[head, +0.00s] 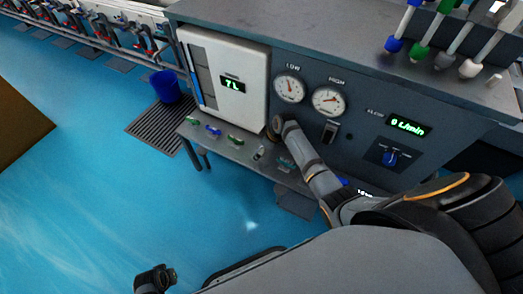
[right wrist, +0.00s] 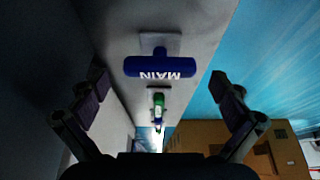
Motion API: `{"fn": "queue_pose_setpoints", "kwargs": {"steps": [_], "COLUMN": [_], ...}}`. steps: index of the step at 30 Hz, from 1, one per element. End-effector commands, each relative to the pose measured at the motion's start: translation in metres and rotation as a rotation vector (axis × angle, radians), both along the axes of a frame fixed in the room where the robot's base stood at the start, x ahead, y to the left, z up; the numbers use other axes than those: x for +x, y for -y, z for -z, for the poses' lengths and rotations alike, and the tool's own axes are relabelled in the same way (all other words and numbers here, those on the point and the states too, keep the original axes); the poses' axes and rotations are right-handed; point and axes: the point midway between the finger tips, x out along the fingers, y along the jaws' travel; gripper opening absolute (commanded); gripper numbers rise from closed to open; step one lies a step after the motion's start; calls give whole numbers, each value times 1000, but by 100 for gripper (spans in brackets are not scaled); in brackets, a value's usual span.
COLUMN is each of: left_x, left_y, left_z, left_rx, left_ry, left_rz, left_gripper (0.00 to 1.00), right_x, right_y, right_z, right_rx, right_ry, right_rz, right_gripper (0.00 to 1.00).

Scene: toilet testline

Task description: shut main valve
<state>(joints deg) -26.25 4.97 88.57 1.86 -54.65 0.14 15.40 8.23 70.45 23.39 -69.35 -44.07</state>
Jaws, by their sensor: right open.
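In the right wrist view a blue valve handle (right wrist: 160,67) marked MAIN, its lettering upside down, sits on a pale plate. My right gripper (right wrist: 163,88) is open, with its two fingers spread wide on either side of the handle and not visibly touching it. In the head view my right arm reaches to the grey console, and its fingers cannot be made out. I cannot tell which handle there is the main valve. A dark part of mine shows at the lower left of the head view; whether it is the left gripper's jaws is unclear.
A green handle (right wrist: 157,103) lies beyond the blue one. The console's ledge (head: 222,146) carries several small handles. Above it are two gauges (head: 289,88), a white tank (head: 225,85) reading 7 L and a flow display (head: 408,126). A blue bucket (head: 165,87) stands on a floor grate.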

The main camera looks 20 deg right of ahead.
Motion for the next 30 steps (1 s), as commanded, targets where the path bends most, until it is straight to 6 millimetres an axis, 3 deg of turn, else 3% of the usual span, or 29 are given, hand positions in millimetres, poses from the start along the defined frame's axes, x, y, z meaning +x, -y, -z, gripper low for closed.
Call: {"fn": "queue_pose_setpoints", "kwargs": {"steps": [11, 22, 28, 30], "left_x": [3, 3, 3, -3], "left_y": [2, 2, 2, -1], "left_z": [-7, -6, -7, 3], "left_rx": [-3, -3, -2, 2], "left_ry": [-2, -2, 3, -2], "left_rz": [0, 0, 0, -1], "left_gripper": [0, 0, 0, 0], "right_x": [2, 1, 1, 1], "right_y": [-1, -1, -1, -2], "right_z": [4, 5, 4, 3], "right_rx": [0, 0, 1, 2], "right_ry": [0, 0, -1, -1], "right_rz": [0, 0, 10, 26], "right_gripper": [100, 50, 48, 48]}}
